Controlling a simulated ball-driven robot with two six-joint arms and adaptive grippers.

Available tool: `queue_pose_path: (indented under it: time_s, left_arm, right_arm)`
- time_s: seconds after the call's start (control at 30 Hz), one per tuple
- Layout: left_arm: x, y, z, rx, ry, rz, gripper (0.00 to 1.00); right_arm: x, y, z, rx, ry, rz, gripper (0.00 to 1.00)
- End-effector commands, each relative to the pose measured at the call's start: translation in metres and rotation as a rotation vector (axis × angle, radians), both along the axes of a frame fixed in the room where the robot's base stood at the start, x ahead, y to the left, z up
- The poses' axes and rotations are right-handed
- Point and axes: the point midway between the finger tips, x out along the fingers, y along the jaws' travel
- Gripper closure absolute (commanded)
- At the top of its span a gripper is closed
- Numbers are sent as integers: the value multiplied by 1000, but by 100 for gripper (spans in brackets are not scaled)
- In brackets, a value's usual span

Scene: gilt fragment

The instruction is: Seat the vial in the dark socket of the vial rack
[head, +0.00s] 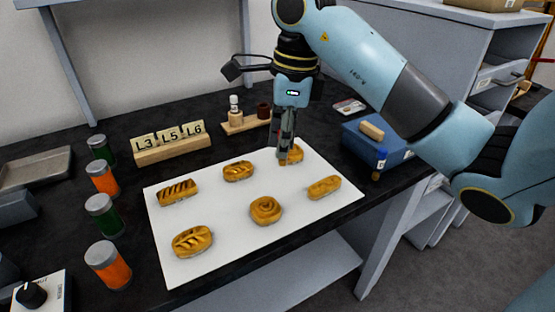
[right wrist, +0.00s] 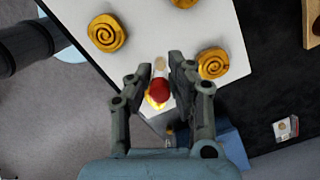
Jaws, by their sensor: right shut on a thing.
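The vial rack (head: 232,129) is a small wooden stand behind the white board. A pale bottle-like piece (head: 235,104) stands at its left end, and the dark socket (head: 264,110) is at its right end. My right gripper (head: 284,158) points down over the board's back right part, in front and to the right of the rack. In the right wrist view, its fingers (right wrist: 168,85) are closed around a small red piece with a pale top (right wrist: 158,88), which looks like the vial. In the head view the fingers mostly hide it. My left gripper is out of view.
Several pastries (head: 267,209) lie on the white board (head: 222,255), one right by my right gripper. A lettered wooden block (head: 172,149) and several jars (head: 107,262) stand left. A blue box (head: 355,143) stands right, near the table edge.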

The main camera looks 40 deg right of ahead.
Motion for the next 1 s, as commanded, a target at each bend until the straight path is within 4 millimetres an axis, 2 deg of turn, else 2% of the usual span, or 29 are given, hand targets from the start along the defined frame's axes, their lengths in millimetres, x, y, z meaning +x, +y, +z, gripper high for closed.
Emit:
queue_pose_path:
  time_s: [0.17,0.3,0.43,0.8,0.83,1.0]
  left_arm:
    - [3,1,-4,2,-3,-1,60]
    - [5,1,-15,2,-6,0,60]
    - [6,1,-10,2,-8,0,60]
    - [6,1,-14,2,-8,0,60]
    - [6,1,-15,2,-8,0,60]
    - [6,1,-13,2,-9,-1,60]
  right_arm:
    - [9,3,-10,-1,2,0,100]
    - [8,3,-30,-1,5,0,100]
    - [9,4,-45,1,4,-1,100]
    - [9,3,-51,-1,1,0,100]
    - [9,3,-51,-1,1,0,81]
    - [9,3,-49,-1,1,0,59]
